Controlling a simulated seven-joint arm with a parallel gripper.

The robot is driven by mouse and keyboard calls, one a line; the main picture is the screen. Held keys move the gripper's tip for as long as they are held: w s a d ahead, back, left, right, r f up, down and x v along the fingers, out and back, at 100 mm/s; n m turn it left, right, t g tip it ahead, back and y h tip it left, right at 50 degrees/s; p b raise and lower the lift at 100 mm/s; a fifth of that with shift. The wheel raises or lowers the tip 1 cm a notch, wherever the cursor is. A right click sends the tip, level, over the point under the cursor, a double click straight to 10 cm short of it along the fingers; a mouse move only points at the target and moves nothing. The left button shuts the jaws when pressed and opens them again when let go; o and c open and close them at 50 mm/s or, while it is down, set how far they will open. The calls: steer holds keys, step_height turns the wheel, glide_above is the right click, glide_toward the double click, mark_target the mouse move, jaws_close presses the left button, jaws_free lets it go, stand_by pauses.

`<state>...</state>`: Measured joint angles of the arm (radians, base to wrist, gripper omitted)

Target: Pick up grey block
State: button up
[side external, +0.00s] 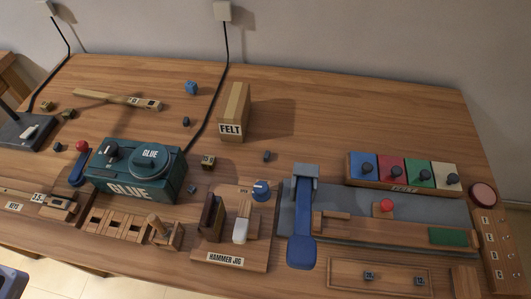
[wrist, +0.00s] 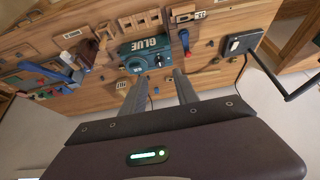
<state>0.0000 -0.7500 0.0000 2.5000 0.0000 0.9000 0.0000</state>
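My gripper (wrist: 160,74) shows in the wrist view with its two fingers apart and nothing between them. It is above and away from the table, its fingers pointing toward the teal glue box (wrist: 145,57). My gripper is not clearly seen in the side external view. Several small dark grey-blue pieces lie on the table: one behind the glue box (side external: 186,121), one right of centre (side external: 267,156), and one beside the glue box (side external: 192,189). I cannot tell which of them is the grey block.
The glue box also shows in the side external view (side external: 135,172). The wooden felt box (side external: 235,112) stands at the back. A hammer (side external: 118,99), a blue cube (side external: 191,87), a hammer jig (side external: 235,255) and a blue-handled press (side external: 301,225) surround the open middle.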

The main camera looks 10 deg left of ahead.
stand_by(0.3)
steer(key=shift+o, duration=1.2)
steer(key=w+a+f+n+g, duration=0.1)
steer(key=w+a+n+g, duration=0.15)
steer(key=w+n, duration=0.6)
steer(key=n+g+y, duration=0.2)
steer(key=n+g, duration=0.2)
steer(key=n, duration=0.8)
glide_above(56, 145)
steer(key=d, duration=0.2)
steer(key=shift+t, duration=0.25)
steer(key=f, duration=2.5)
steer(key=shift+s+a, duration=0.2)
steer(key=f, duration=0.2)
steer(key=a+f, duration=0.1)
steer(key=f, duration=0.3)
steer(key=shift+w+a+f, duration=0.15)
steer(key=shift+w+f, duration=0.1)
steer(key=shift+f, duration=0.05)
steer(key=shift+c, duration=0.5)
